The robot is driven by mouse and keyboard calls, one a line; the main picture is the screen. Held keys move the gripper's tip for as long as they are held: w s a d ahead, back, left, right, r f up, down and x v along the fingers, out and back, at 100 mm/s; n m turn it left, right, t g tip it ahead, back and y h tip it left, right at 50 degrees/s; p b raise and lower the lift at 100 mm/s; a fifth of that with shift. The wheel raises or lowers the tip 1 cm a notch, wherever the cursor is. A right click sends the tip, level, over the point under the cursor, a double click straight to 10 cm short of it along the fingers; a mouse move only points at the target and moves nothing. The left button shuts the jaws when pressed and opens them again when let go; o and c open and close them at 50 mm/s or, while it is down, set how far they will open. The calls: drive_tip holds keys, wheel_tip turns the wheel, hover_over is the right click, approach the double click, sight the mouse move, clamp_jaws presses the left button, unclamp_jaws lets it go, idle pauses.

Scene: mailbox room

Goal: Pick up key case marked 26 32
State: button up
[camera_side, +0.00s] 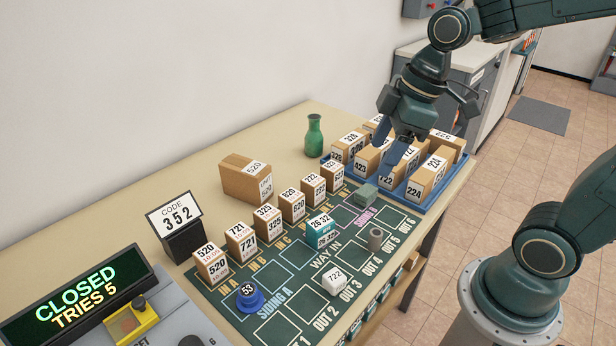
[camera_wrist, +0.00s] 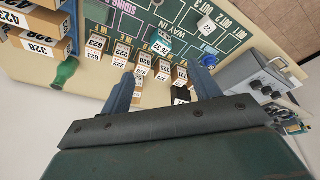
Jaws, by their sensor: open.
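The key case marked 26 32 (camera_side: 320,231) is a small teal box with a white label on top. It stands on the dark green board, in the WAY IN area, just in front of the row of small cartons. In the wrist view the teal case (camera_wrist: 164,46) shows beyond the row of cartons. My gripper (camera_side: 396,147) is open and empty, raised above the blue tray area, up and to the right of the case. In the wrist view its two fingers (camera_wrist: 164,82) are spread wide, with cartons seen between them.
Numbered cartons (camera_side: 267,223) stand in a row behind the case. A green bottle (camera_side: 314,136) stands behind.

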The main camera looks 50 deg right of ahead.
sight(322, 221)
drive_tip(key=w+f+n+g+y, duration=0.2)
drive_tip(key=w+f+n+y, duration=0.1)
drive_tip(key=w+f+n, duration=0.5)
drive_tip(key=shift+w+a+f, duration=0.3)
drive_tip(key=shift+a+f, duration=0.05)
drive_tip(key=shift+f, duration=0.25)
drive_tip(key=shift+x, duration=4.35)
drive_tip(key=shift+s, duration=0.2)
drive_tip(key=shift+x, duration=2.55)
drive_tip(key=shift+s+d+f, duration=0.1)
drive_tip(key=shift+s+d, duration=0.05)
drive_tip(key=shift+c, duration=0.2)
drive_tip(key=c, duration=1.1)
